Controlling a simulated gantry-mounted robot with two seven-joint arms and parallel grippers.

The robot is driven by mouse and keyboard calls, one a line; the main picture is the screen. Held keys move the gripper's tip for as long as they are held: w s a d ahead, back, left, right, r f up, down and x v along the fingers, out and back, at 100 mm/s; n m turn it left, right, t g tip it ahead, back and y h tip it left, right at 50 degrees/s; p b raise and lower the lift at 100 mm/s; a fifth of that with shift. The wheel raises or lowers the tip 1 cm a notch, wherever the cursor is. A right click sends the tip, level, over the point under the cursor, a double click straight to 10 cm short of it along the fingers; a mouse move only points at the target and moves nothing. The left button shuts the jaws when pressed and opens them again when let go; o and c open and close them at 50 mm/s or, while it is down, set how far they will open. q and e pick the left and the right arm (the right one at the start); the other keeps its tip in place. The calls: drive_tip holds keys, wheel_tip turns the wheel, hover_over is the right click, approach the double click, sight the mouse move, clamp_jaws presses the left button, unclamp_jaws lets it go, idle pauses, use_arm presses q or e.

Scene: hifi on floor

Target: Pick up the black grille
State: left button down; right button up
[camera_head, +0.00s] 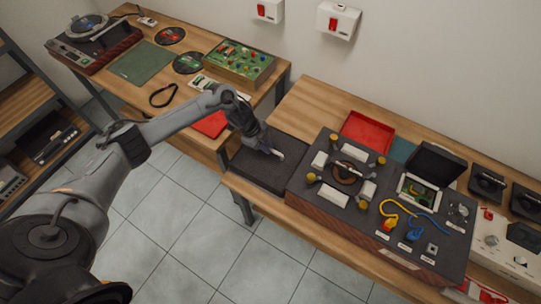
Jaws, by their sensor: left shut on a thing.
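The black grille (258,172) is a flat, dark rectangular panel at the left end of the right-hand wooden table, left of the large device. My left arm comes in from the left, and my left gripper (277,153) is over the grille, shut on it. The gripper and wrist hide part of the grille's far side. I cannot tell whether the grille rests on the table or is slightly raised. My right gripper is not in view.
A large wood-sided device (335,215) with knobs and cables stands close right of the grille. A red tray (367,131) lies behind it. The left table (215,40) holds a turntable (92,30), a green mat (140,62) and a circuit board (240,63). Bare wood lies behind the grille.

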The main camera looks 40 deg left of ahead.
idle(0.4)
use_arm(q)
drive_tip(key=shift+r, duration=0.75)
wheel_tip(320, 180, up, 17)
drive_tip(key=p, duration=0.2)
drive_tip(key=shift+f, duration=0.2)
